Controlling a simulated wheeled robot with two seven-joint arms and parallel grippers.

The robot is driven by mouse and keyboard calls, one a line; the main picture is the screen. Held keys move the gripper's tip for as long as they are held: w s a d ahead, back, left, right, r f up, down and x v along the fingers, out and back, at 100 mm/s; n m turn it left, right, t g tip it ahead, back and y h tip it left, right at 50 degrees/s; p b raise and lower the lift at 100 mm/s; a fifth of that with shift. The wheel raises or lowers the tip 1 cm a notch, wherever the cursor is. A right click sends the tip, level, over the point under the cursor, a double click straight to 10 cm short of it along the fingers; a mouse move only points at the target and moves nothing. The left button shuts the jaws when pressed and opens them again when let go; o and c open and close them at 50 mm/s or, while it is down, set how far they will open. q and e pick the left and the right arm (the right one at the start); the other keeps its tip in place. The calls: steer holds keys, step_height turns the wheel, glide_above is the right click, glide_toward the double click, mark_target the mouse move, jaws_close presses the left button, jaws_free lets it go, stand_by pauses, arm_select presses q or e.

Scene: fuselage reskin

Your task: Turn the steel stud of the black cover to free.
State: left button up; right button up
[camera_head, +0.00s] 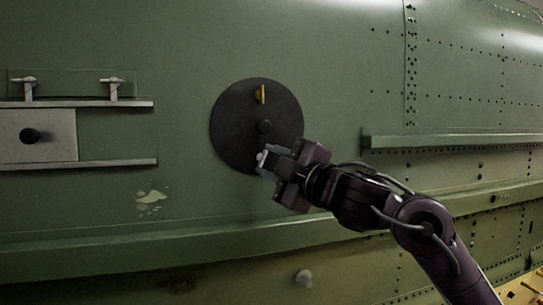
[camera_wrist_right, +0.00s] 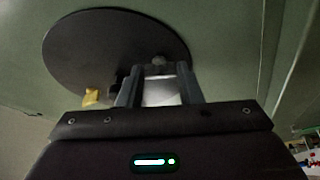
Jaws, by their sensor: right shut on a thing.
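The round black cover (camera_head: 232,128) lies flat against the green fuselage skin in the middle of the head view. It carries a yellow stud (camera_head: 260,94) near its top, standing upright, and a black knob (camera_head: 264,127) at its centre. The steel stud (camera_head: 261,156) is at the cover's lower edge. My right gripper (camera_head: 265,161) reaches in from the lower right and is shut on the steel stud, partly hiding it. In the right wrist view, the fingers (camera_wrist_right: 159,88) stand either side of a bright metal piece in front of the cover (camera_wrist_right: 95,45). My left gripper is out of view.
To the left, a pale panel (camera_head: 55,135) with a black knob sits between two rails, below two T-shaped handles (camera_head: 113,85). Long green ledges (camera_head: 450,140) stick out from the skin at the right and below. The skin above the cover is clear.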

steer(key=n, duration=0.1)
steer(key=n+g+p, duration=0.1)
steer(key=n, duration=0.1)
steer(key=n+p, duration=0.1)
steer(key=shift+r+n+g+h, duration=0.3)
steer(key=shift+n, duration=0.1)
stand_by(0.5)
steer(key=o, duration=1)
steer(key=shift+s+d+f+b, duration=0.15)
steer(key=shift+s+d+b, duration=0.2)
steer(key=b+v, duration=0.3)
steer(key=v, duration=0.3)
steer(key=shift+s+d, duration=0.25)
steer(key=shift+s, duration=0.1)
